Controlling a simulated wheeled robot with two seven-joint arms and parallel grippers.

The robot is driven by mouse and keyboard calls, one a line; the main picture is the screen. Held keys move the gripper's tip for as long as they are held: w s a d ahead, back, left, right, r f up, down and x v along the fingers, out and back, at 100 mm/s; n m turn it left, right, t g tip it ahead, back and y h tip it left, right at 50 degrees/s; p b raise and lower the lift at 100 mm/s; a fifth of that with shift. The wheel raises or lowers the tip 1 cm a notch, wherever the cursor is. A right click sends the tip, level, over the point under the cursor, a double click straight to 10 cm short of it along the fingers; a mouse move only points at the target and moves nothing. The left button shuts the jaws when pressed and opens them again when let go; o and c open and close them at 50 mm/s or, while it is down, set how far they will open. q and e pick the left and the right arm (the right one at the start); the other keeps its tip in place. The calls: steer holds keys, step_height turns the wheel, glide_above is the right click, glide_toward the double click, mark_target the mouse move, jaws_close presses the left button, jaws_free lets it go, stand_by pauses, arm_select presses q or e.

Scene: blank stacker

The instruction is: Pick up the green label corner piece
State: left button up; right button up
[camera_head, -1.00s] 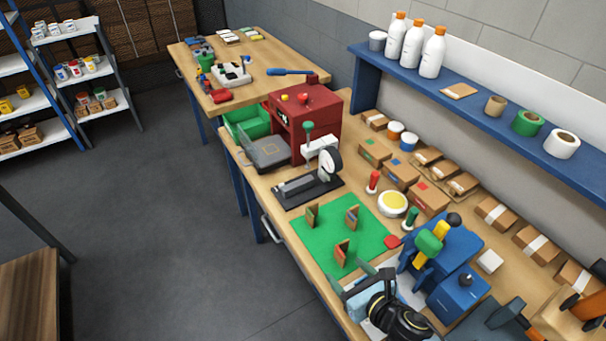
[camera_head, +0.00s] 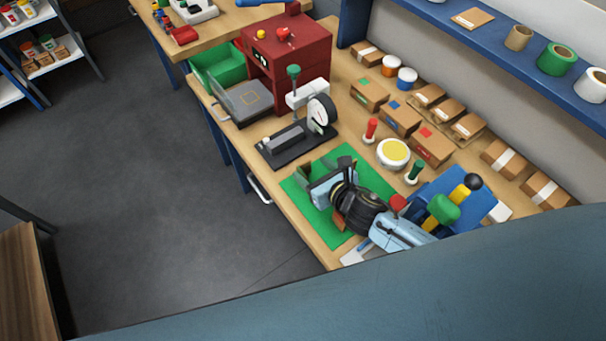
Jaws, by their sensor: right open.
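My right gripper (camera_head: 316,172) reaches in from the lower right over the green mat (camera_head: 348,153), with its pale blue body and black wrist covering much of the mat. Its grey-green fingers are apart over the mat's back left part, where one small corner piece stood a second ago. That piece cannot be told apart from the fingers now. A brown corner piece (camera_head: 338,221) shows partly below the gripper body. A third piece is hidden behind the wrist. No green label can be made out on these pieces. My left gripper is not in view.
A black dial gauge stand (camera_head: 285,148) stands just behind the mat. A red stamp (camera_head: 371,130), a yellow-topped round tin (camera_head: 393,153) and a green-handled stamp (camera_head: 414,172) stand to the right. Small cartons (camera_head: 400,118) line the back. A blue fixture (camera_head: 465,205) lies right of the gripper.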

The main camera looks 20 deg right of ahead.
mark_target(304, 166)
steer(key=b+x, duration=0.3)
steer(key=x, duration=0.1)
steer(key=shift+a+f, duration=0.15)
steer(key=shift+a, duration=0.05)
steer(key=shift+w+a+f, duration=0.15)
steer(key=shift+w+a, duration=0.05)
steer(key=shift+w, duration=0.3)
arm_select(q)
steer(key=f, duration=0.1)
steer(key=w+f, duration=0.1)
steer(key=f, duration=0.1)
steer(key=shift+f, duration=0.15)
arm_select(e)
steer(key=shift+c, duration=0.3)
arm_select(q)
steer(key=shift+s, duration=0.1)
arm_select(e)
steer(key=c, duration=1)
